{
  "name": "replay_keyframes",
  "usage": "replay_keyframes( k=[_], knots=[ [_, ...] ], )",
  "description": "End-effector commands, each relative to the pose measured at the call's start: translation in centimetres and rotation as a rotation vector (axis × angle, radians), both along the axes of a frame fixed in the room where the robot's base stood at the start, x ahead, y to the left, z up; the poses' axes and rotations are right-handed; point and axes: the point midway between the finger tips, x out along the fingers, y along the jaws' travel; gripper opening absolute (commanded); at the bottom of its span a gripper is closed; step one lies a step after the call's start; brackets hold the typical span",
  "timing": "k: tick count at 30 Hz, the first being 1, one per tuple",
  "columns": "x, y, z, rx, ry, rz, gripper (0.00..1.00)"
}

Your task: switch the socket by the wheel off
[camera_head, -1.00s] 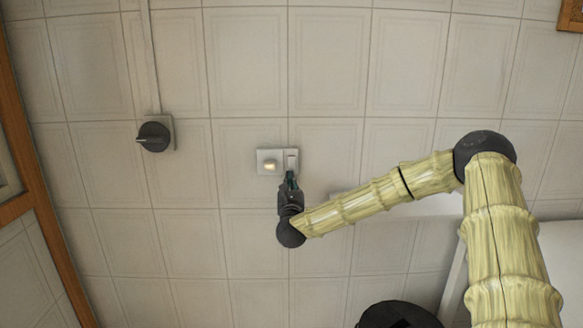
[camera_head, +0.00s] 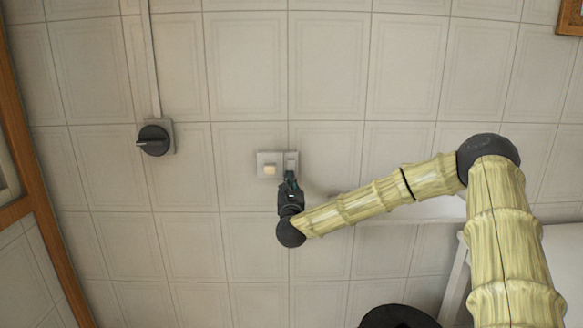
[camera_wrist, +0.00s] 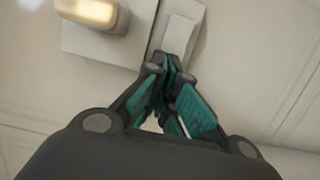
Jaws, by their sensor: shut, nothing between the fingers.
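A pale wall plate (camera_head: 262,158) is set in the tiled wall, with a small cream block (camera_head: 270,170) on its left half and a light rocker switch (camera_head: 292,158) on its right. The block looks dull cream in the head view; in the wrist view the block (camera_wrist: 92,10) has a bright patch at its upper edge. The dark wheel-like knob (camera_head: 153,140) is on the wall to the left. My gripper (camera_head: 290,177) is shut and empty, just below the rocker. In the wrist view its fingertips (camera_wrist: 171,62) are at the rocker's lower end (camera_wrist: 179,35); contact is unclear.
A thin conduit (camera_head: 150,60) runs down the wall to the knob. A wooden frame (camera_head: 42,220) edges the left side. A white surface (camera_head: 430,210) lies behind my arm at right. The wall between knob and plate is clear.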

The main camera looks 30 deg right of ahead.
Motion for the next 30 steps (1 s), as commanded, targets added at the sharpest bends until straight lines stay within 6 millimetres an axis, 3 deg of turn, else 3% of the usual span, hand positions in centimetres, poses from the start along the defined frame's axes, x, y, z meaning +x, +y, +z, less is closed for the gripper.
replay_keyframes(
  k=[13, 30],
  knots=[
    [-0.2, 0.1, 0.6, 0.0, -0.001, 0.0, 0.0],
    [-3.1, 1.9, 0.2, 0.001, 0.0, 0.001, 0.0]
  ],
)
